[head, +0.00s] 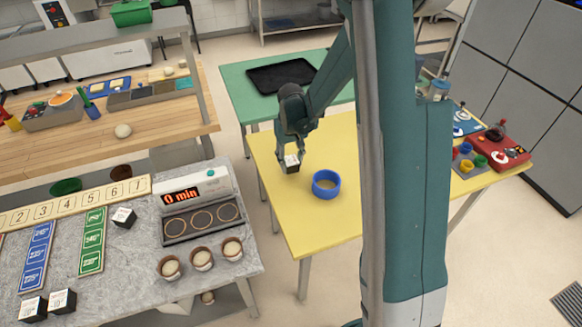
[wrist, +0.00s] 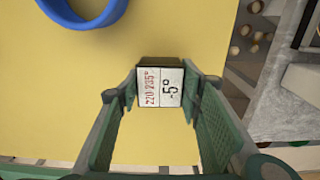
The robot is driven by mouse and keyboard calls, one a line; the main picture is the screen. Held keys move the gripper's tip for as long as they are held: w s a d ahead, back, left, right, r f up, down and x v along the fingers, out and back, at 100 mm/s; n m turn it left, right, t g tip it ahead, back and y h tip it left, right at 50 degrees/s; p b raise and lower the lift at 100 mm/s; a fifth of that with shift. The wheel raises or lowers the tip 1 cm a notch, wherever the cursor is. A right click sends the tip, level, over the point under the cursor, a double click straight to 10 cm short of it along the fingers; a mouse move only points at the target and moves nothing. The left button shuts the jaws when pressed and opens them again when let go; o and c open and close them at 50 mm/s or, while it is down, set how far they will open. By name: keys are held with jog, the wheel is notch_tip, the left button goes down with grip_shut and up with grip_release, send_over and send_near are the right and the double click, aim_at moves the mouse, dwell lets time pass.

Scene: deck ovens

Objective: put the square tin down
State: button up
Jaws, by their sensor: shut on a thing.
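My gripper (head: 291,153) is shut on a small dark cube (head: 290,164) with white printed faces. In the wrist view the cube (wrist: 160,87) sits between the two fingertips (wrist: 160,92), its face reading "220/235°" and "-5°". The gripper points down over the left part of the yellow table (head: 300,215); I cannot tell whether the cube touches it. What I hold looks like a printed cube, not a square tin. A dark rectangular tray (head: 281,76) lies on the green table behind.
A blue ring-shaped dish (head: 326,191) stands right of and nearer than the cube. The yellow table's front is clear. The grey counter (head: 140,270) at left holds similar cubes (head: 124,217), a timer (head: 195,189) and cups (head: 202,258). A red device (head: 493,150) stands at right.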

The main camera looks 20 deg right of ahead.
aim_at(291, 167)
jog(key=shift+f, duration=1.5)
jog(key=shift+f, duration=0.15)
jog(key=o, duration=1)
jog(key=shift+r+p, duration=0.4)
jog(key=shift+r, duration=5.75)
jog(key=shift+r, duration=0.1)
